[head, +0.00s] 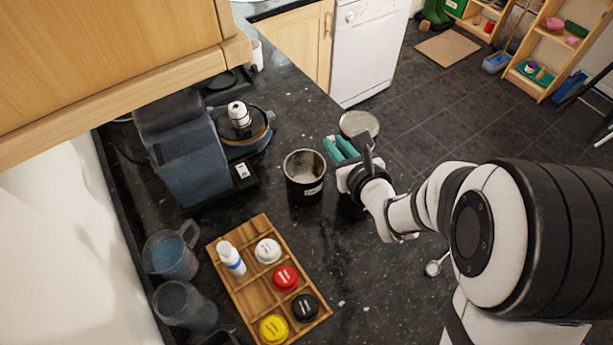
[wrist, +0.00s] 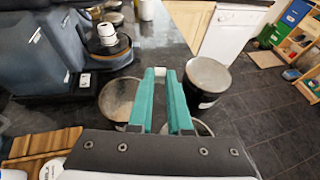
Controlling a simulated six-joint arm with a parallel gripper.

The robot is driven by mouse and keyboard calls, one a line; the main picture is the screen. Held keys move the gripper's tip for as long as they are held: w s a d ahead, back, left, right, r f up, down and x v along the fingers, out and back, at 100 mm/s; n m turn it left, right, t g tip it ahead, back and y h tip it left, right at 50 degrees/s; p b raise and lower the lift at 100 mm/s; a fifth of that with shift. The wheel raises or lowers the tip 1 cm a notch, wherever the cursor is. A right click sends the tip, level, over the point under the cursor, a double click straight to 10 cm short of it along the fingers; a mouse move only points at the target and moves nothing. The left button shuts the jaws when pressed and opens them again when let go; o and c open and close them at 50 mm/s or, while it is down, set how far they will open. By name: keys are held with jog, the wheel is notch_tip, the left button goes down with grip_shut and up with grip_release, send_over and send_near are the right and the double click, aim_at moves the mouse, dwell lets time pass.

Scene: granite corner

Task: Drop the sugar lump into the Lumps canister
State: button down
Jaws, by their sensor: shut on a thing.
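My gripper (head: 342,150) has teal fingers and is held above the counter, to the right of an open black canister (head: 305,178). In the wrist view, my gripper (wrist: 160,75) is shut on a small white sugar lump (wrist: 159,70) at the fingertips. The open canister (wrist: 117,98) lies left of the fingers there. A canister with a pale silvery top (wrist: 208,76) stands to the right, and its top (head: 360,124) shows behind the gripper in the head view. Another round rim (wrist: 203,128) is partly hidden behind the fingers. I cannot read the canister labels.
A blue-grey coffee machine (head: 185,150) stands left of the canisters. A wooden tray (head: 258,297) with a bottle and several coloured lids is nearer, beside clear jugs (head: 172,253). A spoon (head: 434,268) lies right. The counter edge is close by on the right.

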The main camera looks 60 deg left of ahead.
jog(key=s+n+g, duration=0.3)
jog(key=s, duration=0.1)
jog(key=shift+s+f+g, duration=0.1)
jog(key=shift+s+g, duration=0.1)
jog(key=shift+g, duration=0.2)
notch_tip(320, 180, down, 6)
jog(key=shift+r, duration=0.1)
jog(key=c, duration=0.8)
grip_release()
jog(key=shift+o, duration=0.2)
jog(key=v, duration=1.5)
jog(key=shift+d, duration=0.45)
jog(key=shift+s, duration=0.1)
